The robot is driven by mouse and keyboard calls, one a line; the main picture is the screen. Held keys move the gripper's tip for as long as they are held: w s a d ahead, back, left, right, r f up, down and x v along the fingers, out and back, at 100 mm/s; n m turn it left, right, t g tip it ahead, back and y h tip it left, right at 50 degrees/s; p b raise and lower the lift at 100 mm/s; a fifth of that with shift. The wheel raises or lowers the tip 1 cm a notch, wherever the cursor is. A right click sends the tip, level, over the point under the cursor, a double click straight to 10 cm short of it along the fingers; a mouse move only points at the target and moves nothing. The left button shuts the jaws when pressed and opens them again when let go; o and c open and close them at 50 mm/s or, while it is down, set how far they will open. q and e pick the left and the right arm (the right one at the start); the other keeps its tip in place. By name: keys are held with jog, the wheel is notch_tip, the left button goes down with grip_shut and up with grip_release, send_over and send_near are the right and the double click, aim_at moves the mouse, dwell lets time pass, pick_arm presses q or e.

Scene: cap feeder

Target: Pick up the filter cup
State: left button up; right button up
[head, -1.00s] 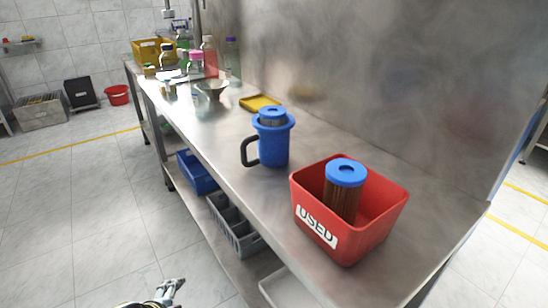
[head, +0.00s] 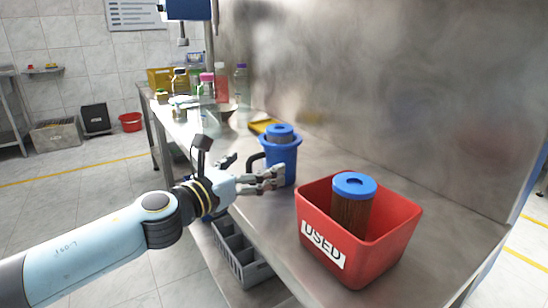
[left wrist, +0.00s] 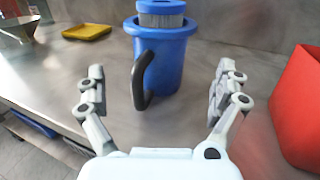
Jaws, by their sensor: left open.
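The blue filter cup (head: 282,160) stands upright on the steel bench, with a black handle on its left side and a blue-capped filter (head: 279,132) sitting in its top. In the left wrist view the cup (left wrist: 168,62) is straight ahead, its black handle (left wrist: 140,82) turned toward me. My left gripper (head: 250,171) is open at the cup's near side. In the left wrist view its two fingers (left wrist: 158,90) are spread wide to either side of the cup's handle and body, with nothing held. My right gripper is not in view.
A red bin (head: 393,225) marked USED stands right of the cup, holding a brown filter (head: 351,208) with a blue cap. A yellow tray (head: 262,126) lies behind the cup. Bottles (head: 207,88) stand at the far end. A steel wall backs the bench.

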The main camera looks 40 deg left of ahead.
aim_at(269, 158)
pick_arm(q)
jog(key=shift+w, duration=0.85)
jog(key=w, duration=0.5)
jog(key=shift+w+d+f+p, duration=0.1)
jog(key=shift+f+p, duration=0.1)
jog(key=shift+p, duration=0.2)
jog(key=c, duration=1.4)
jog(key=shift+c, duration=0.2)
jog(key=shift+r, duration=0.1)
